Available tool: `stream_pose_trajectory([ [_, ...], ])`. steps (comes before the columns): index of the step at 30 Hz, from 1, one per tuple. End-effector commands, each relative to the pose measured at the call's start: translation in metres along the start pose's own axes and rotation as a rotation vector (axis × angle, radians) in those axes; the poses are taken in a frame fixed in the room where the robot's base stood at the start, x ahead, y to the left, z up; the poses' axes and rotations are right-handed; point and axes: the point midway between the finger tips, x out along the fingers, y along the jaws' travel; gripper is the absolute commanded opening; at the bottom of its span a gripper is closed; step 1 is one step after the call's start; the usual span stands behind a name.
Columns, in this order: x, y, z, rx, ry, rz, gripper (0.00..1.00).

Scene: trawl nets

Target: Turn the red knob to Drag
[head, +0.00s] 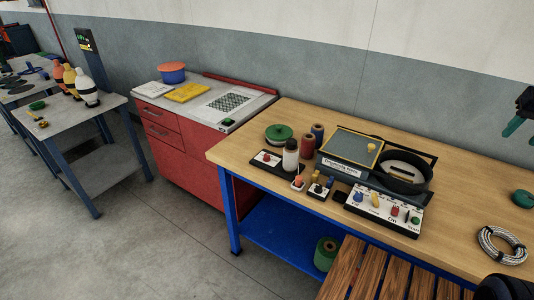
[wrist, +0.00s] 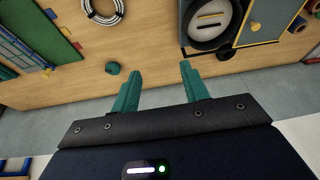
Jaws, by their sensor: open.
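A white control panel (head: 383,213) stands at the front of the wooden bench, with a blue knob, a yellow lever, a small red control (head: 394,211) and a green button. A second red knob (head: 266,157) sits on a small plate further left on the bench. The labels are too small to read fully, and I cannot make out "Drag". My gripper (head: 524,128) is at the right edge of the head view, partly cut off, well apart from both red controls. In the wrist view my gripper (wrist: 161,68) is open and empty; no red knob shows there.
A machine with a round dark pan (head: 403,172) stands behind the panel. A white bottle (head: 290,155), spools and small knob boxes crowd its left. A rope coil (head: 503,245) and a teal roll (head: 522,199) lie at the right. Bench surface between pan and coil is clear.

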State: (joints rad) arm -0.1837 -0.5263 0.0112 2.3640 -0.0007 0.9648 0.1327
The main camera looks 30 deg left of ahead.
Motion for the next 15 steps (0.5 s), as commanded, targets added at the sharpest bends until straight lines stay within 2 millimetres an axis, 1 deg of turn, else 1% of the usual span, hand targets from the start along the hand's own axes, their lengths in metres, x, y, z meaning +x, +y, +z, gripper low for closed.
stream_pose_trajectory([
  [1,0.003,-0.013,-0.014,-0.015,-0.014,-0.009,0.45],
  [5,0.01,-0.046,-0.044,-0.033,-0.04,-0.026,0.45],
  [6,0.012,-0.058,-0.053,-0.04,-0.047,-0.031,0.45],
  [11,0.026,-0.107,-0.084,-0.065,-0.081,-0.047,0.45],
  [14,0.036,-0.141,-0.1,-0.081,-0.102,-0.056,0.45],
  [15,0.041,-0.155,-0.105,-0.087,-0.11,-0.06,0.45],
])
